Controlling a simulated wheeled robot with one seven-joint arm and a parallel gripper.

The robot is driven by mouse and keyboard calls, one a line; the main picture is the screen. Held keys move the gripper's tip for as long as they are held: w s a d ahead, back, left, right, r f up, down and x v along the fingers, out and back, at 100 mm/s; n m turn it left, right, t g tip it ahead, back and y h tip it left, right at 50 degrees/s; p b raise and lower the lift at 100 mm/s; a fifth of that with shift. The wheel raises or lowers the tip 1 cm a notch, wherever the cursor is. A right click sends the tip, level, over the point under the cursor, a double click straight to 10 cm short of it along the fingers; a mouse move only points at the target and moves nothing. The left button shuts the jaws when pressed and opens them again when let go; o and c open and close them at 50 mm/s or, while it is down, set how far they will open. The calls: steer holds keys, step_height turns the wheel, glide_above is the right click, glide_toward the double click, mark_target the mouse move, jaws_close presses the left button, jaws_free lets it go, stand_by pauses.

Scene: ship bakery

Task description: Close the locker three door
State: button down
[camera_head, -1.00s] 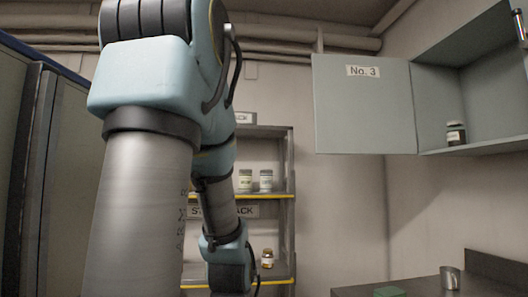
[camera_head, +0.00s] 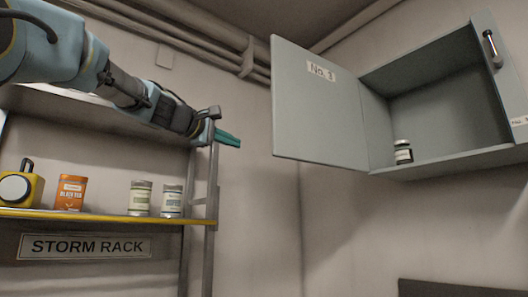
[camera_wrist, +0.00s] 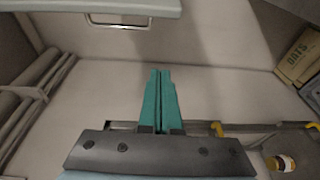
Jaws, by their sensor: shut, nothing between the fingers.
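The door of locker three (camera_head: 318,105), a grey panel labelled "No. 3", stands wide open to the left of its locker (camera_head: 450,105) in the head view. One dark jar with a pale label (camera_head: 403,152) stands inside the locker near the hinge side. My gripper (camera_head: 232,140) has teal fingers and is shut and empty. It is left of the door, apart from it, in front of the storm rack's upright. In the wrist view my gripper (camera_wrist: 160,75) points at bare wall. A pale panel with a handle (camera_wrist: 118,20) shows at the top there, likely the door.
Pipes (camera_head: 190,35) run along the upper wall. The space below the door is clear. Another locker door with a handle (camera_head: 491,48) is at right.

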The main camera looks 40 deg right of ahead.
steer(key=s+d+r+p, duration=0.1)
steer(key=s+d+p, duration=0.2)
steer(key=d, duration=0.6)
steer(key=shift+d+r+h+p, duration=0.15)
steer(key=shift+d+h+p, duration=0.15)
steer(key=shift+p, duration=0.5)
steer(key=shift+s, duration=0.1)
